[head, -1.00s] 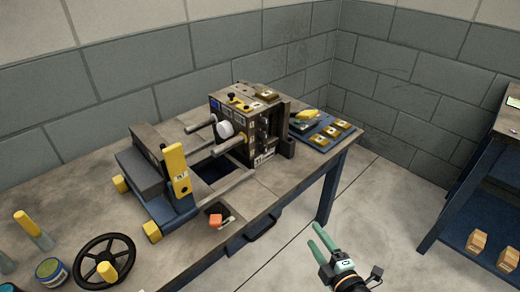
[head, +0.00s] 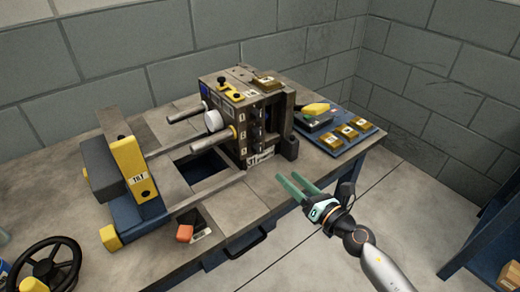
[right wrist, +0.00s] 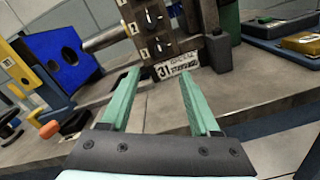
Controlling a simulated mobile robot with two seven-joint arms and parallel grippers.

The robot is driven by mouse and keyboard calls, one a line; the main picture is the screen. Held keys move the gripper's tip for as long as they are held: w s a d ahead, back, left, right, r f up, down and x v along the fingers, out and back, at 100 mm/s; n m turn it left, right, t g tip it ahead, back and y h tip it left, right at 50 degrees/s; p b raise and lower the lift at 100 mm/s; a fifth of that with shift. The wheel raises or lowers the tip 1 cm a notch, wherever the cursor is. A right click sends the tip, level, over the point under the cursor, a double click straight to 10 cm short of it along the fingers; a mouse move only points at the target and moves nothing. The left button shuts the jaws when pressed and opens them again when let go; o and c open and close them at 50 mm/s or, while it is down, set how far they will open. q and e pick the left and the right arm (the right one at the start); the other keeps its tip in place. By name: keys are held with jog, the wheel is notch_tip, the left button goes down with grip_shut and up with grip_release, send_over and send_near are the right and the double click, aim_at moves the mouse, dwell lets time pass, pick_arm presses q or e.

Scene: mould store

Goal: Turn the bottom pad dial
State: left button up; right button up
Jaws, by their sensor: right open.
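The dark mould block (head: 228,95) stands on the bench with a column of small dark dials on its face beside numbered white labels. The bottom pad dial (right wrist: 158,48) shows in the right wrist view next to its white label, above a plate marked 31; in the head view it is small (head: 258,153). My right gripper (head: 286,176), with green fingers, is open and empty in front of the block, apart from the dial. In the right wrist view its fingertips (right wrist: 160,64) point toward the plate, just below the dial. My left gripper is not in view.
A blue tray (head: 327,146) with brass blocks lies right of the mould block. Left are a yellow-faced sliding part (head: 133,172), rods, an opening in the bench and a black handwheel (head: 45,268). An orange knob (head: 185,232) sits near the front edge.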

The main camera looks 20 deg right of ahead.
aim_at(260, 151)
jog(key=shift+w+n, duration=0.4)
jog(key=shift+w, duration=0.35)
jog(key=x, duration=0.6)
jog(key=b+x, duration=0.1)
jog(key=x, duration=0.4)
jog(key=shift+w+a, duration=0.3)
jog(key=shift+a, duration=0.05)
grip_shut()
